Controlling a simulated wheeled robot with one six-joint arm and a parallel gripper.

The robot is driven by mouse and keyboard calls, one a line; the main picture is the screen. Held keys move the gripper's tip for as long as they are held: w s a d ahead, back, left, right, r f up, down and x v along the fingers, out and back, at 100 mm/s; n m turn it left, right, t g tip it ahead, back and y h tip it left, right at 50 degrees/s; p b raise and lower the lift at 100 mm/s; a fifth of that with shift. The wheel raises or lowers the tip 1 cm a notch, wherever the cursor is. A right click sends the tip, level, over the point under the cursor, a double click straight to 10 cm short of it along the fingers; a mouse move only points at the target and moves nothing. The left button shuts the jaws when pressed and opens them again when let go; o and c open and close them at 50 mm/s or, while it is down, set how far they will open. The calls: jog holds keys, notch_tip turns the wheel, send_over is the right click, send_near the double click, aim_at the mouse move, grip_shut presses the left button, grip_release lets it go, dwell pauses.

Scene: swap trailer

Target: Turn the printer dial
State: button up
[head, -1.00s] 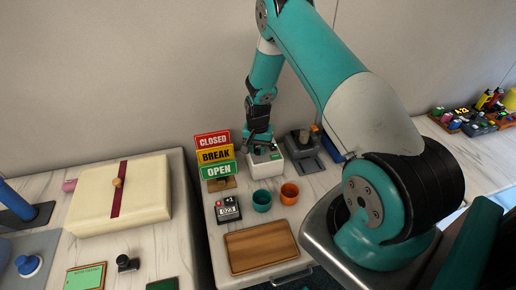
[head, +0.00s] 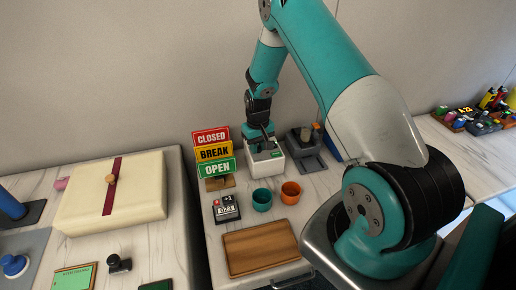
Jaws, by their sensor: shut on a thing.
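The white printer (head: 277,168) stands on the middle counter, right of the sign stack. It has a small green mark on its top. My gripper (head: 259,148) is at the printer's top, reaching down from above. It is shut on the printer dial, which the fingers mostly hide at this small size. How far the dial is turned cannot be seen.
CLOSED, BREAK and OPEN signs (head: 214,153) stand close left of the gripper. A grey device (head: 306,150) stands close right. In front are teal (head: 262,200) and orange (head: 290,193) cups, a counter box (head: 226,208) and a wooden tray (head: 260,250).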

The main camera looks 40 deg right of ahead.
jog(key=shift+n, duration=0.8)
jog(key=o, duration=0.9)
notch_tip(320, 180, up, 18)
jog(key=b, duration=0.3)
jog(key=shift+f, duration=0.2)
